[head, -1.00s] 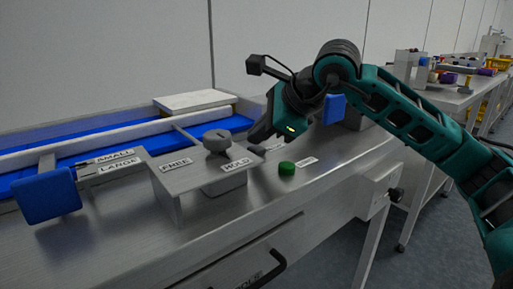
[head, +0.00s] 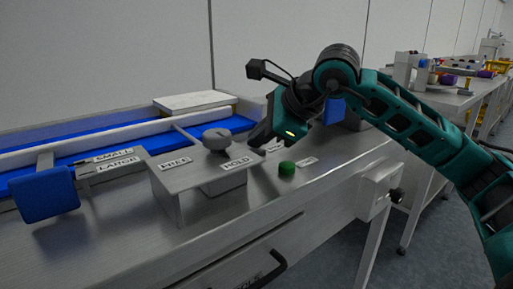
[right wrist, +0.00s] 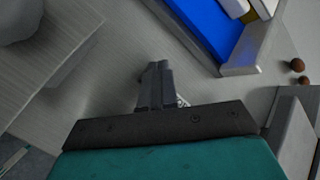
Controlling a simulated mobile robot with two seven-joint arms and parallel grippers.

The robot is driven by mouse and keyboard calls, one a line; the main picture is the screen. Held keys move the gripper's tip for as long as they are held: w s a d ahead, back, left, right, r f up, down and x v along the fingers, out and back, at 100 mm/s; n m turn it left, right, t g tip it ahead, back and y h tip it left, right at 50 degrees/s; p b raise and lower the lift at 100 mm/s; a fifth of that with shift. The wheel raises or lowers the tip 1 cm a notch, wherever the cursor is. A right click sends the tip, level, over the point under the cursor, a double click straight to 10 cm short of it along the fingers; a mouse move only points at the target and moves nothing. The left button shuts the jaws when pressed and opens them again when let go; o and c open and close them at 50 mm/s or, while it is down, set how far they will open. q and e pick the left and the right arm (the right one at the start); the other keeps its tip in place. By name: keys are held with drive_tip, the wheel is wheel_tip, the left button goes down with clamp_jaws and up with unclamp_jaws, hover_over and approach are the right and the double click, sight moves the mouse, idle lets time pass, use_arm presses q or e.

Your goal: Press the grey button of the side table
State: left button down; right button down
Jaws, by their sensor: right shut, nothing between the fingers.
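My right gripper (head: 252,142) is shut and empty, pointing down over the steel side table (head: 330,160), behind the green button (head: 287,168). In the right wrist view its two fingers (right wrist: 155,85) are together above bare metal. I cannot tell whether they touch the surface. No grey button shows clearly; my gripper may cover it. A white label (head: 272,147) lies by the fingertips, partly hidden. A grey rounded knob (head: 217,139) stands to the left, on the raised plate marked FREE and HOLD. My left gripper is not in view.
A blue belt (head: 110,147) runs behind, with a blue paddle (head: 48,198) at left by the SMALL and LARGE labels. The raised plate (head: 185,180) stands close left of my gripper. Two brown dates (right wrist: 298,66) lie at the right in the wrist view.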

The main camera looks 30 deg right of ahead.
sight(260, 151)
drive_tip(key=shift+r+p, duration=0.8)
drive_tip(key=shift+r, duration=0.05)
wheel_tip(260, 151, up, 5)
drive_tip(key=p, duration=0.4)
idle(0.8)
